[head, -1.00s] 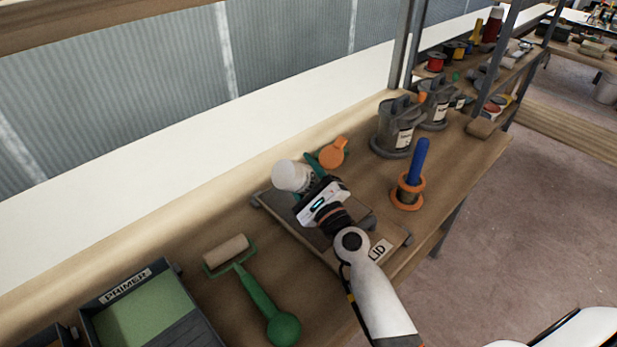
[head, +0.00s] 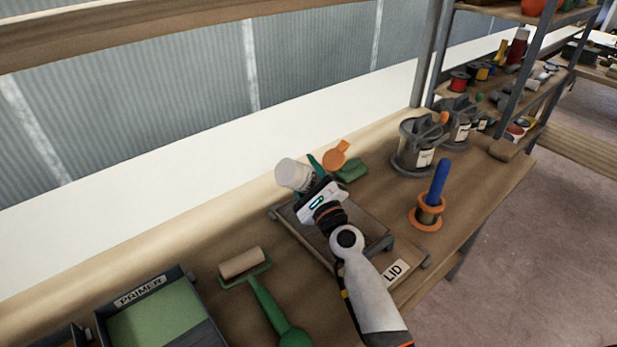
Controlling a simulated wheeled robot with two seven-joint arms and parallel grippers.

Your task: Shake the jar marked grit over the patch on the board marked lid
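The board marked lid (head: 378,262) lies on the bench, with its label at the near right corner. My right gripper (head: 309,187) is over the far left part of the board. It appears shut on a jar (head: 292,173) with a white end and a greyish body. The jar is tilted, its white end pointing up and left, past the board's far edge. No grit marking is readable on it. My gripper and arm cover much of the board, and I cannot make out the patch clearly. My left gripper is not in view.
A green-handled roller (head: 244,264) and a primer tray (head: 160,315) lie left of the board. An orange scoop (head: 337,156) and green block (head: 352,171) lie behind it. A blue-handled tool in an orange-rimmed holder (head: 427,214) and grey cans (head: 416,146) stand to the right.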

